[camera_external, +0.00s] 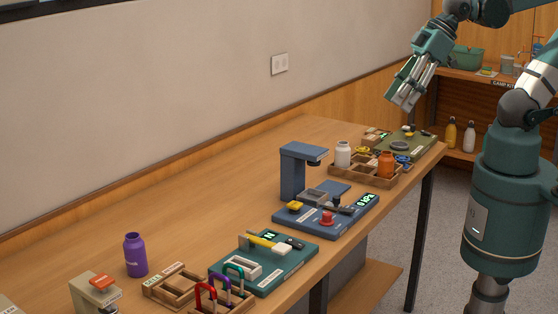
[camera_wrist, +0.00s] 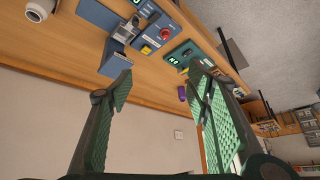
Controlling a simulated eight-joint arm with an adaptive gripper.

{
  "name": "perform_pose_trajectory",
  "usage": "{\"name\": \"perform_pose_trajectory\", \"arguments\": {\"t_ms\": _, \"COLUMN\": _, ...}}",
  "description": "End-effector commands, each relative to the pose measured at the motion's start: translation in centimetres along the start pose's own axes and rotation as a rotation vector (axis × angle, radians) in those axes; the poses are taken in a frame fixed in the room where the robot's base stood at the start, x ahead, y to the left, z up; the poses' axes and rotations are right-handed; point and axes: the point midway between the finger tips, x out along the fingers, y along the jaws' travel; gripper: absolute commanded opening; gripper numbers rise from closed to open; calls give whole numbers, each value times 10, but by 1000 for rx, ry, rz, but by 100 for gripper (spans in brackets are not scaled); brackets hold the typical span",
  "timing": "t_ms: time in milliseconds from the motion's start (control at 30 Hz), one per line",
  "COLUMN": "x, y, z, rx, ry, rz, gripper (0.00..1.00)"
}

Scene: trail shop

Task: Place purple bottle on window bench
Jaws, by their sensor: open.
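The purple bottle (camera_external: 135,255) stands upright on the long wooden bench (camera_external: 185,221) along the wall, toward the near left end in the external view. A small purple shape that looks like the same bottle (camera_wrist: 182,93) shows between my fingers in the wrist view, far off. My gripper (camera_external: 404,97) is raised above the far right end of the bench, well away from the bottle. It is open and empty, with its two green padded fingers (camera_wrist: 158,105) wide apart in the wrist view. I cannot tell which surface is the window bench.
A teal station (camera_external: 287,268), a blue press station (camera_external: 291,172) and a wooden tray (camera_external: 334,171) with white and orange bottles line the bench's front side. A shelf (camera_external: 480,78) is at the back right. The bench's wall side is clear.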

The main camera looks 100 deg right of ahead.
Motion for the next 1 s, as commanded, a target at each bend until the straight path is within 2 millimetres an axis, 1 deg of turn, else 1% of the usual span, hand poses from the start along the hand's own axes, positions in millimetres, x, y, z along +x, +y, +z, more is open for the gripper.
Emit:
{"name": "perform_pose_trajectory", "arguments": {"t_ms": 467, "x": 21, "y": -32, "z": -70, "rx": 240, "ry": -68, "rz": -107, "gripper": 49}}
{"name": "perform_pose_trajectory", "arguments": {"t_ms": 767, "x": 42, "y": -52, "z": -117, "rx": 398, "ry": -120, "rz": -177, "gripper": 49}}
{"name": "perform_pose_trajectory", "arguments": {"t_ms": 1000, "x": 64, "y": -67, "z": -154, "rx": 522, "ry": -167, "rz": -231, "gripper": 49}}
